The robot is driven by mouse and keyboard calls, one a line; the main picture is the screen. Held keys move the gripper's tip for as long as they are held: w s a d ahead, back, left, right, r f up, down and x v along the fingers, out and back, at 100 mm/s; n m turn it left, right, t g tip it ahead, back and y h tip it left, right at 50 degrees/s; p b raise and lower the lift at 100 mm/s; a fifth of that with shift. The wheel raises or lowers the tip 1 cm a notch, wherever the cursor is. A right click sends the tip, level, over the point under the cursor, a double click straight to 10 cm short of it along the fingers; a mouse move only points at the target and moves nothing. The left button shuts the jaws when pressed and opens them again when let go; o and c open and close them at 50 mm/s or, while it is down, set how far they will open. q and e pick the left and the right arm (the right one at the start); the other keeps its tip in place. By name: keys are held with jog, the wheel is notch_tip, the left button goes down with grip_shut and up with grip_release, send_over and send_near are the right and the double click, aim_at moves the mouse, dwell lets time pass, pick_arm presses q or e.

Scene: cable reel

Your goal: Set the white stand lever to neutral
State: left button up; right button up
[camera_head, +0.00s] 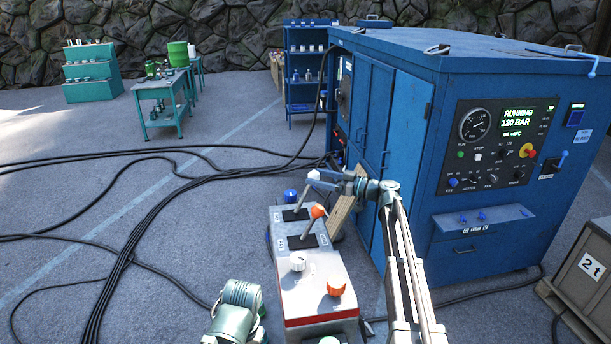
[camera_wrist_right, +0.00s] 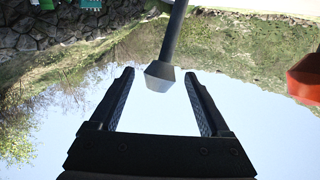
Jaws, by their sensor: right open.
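The white stand lever stands on the grey control stand (camera_head: 322,282) in the head view. Its white knob (camera_head: 313,174) tops a thin shaft leaning to the right. My right gripper (camera_head: 328,177) comes in from the right at the knob. In the right wrist view my right gripper (camera_wrist_right: 157,98) is open, and the lever's pale knob (camera_wrist_right: 160,76) sits between the fingertips. Gaps show on both sides of it. An orange lever knob (camera_head: 318,211) is just nearer on the stand and also shows at the right wrist view's edge (camera_wrist_right: 306,76). My left gripper is not in view.
The stand also carries a white knob (camera_head: 298,261) and an orange knob (camera_head: 336,286). A blue power unit (camera_head: 408,130) rises close behind and right of my right arm. Black cables (camera_head: 150,220) cross the floor at left. A crate (camera_head: 585,270) stands at far right.

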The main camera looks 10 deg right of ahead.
jog(key=shift+x, duration=2.45)
jog(key=shift+c, duration=0.3)
grip_shut()
